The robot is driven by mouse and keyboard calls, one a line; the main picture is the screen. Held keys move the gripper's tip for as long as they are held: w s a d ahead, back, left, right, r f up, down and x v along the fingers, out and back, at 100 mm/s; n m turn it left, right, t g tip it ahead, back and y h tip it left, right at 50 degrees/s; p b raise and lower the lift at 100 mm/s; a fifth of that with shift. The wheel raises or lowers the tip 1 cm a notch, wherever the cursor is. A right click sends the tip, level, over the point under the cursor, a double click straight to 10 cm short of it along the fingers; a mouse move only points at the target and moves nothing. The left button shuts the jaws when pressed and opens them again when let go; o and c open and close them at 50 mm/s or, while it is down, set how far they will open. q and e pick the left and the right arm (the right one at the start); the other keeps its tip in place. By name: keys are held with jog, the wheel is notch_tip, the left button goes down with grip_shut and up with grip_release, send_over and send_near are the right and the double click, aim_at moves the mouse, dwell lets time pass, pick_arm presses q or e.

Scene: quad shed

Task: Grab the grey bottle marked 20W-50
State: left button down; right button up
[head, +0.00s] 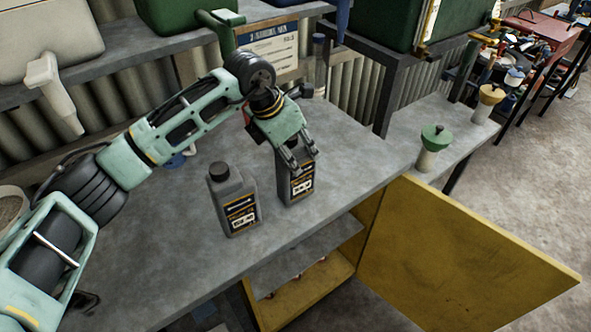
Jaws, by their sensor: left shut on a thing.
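Two grey bottles with dark caps and black-and-orange labels stand upright on the grey workbench (165,265). My left gripper (304,164) reaches down from above and is shut on the right-hand grey bottle (297,188), at its upper part. The gripper hides the top of that bottle. The other grey bottle (236,205) stands free, just to the left and nearer. The markings on both labels are too small to read surely, so I cannot tell which one says 20W-50. My right gripper does not show.
An open yellow cabinet door (460,265) sticks out below the bench's right side. Two funnels, green (436,138) and tan (492,94), stand on the far-right bench section. A shelf with containers runs along the back. The bench left of the bottles is mostly clear.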

pick_arm(q)
jog(key=shift+w+r, duration=0.15)
jog(key=shift+r, duration=0.1)
